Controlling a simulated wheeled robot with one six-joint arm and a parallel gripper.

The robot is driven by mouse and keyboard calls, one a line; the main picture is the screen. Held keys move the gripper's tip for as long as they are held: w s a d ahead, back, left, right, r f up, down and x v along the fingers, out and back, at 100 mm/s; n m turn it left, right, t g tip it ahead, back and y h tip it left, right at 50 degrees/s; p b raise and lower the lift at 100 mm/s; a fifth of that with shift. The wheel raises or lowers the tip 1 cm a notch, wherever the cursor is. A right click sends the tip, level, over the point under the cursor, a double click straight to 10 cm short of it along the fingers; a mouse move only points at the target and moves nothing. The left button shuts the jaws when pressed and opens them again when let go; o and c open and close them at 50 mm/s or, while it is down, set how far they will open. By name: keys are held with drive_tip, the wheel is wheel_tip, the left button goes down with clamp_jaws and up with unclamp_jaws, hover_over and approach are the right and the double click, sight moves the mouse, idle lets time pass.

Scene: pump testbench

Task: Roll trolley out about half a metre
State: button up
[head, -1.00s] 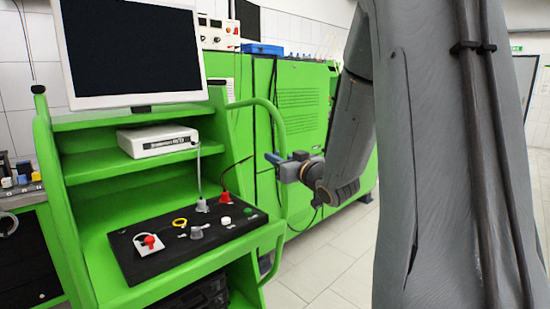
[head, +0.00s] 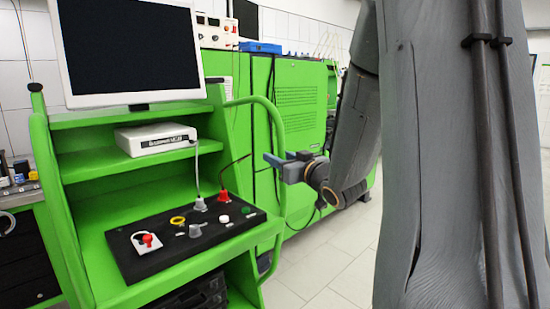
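The green trolley (head: 82,247) stands at the left in the head view. It carries a monitor (head: 131,48), a white box (head: 155,139) on its shelf and a black control panel (head: 185,237) with red, yellow, grey and green knobs. A curved green tube handle (head: 279,122) rises along its right side. My gripper (head: 275,159) is at the middle of this handle, with its fingertips overlapping the tube. Whether the fingers are closed on the tube or just beside it is hard to see. The trolley's wheels are mostly out of view.
A large green cabinet (head: 300,100) stands behind the trolley, close to its handle side. A dark drawer unit (head: 28,262) is at the left edge. Tiled floor (head: 335,262) is open to the right of the trolley. My arm hides much of the right side.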

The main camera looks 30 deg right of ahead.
drive_tip(key=shift+s+d+b, duration=0.2)
drive_tip(key=shift+s, duration=1.25)
drive_tip(key=shift+s+d+b, duration=0.15)
drive_tip(key=shift+s, duration=1.25)
drive_tip(key=shift+a, duration=0.1)
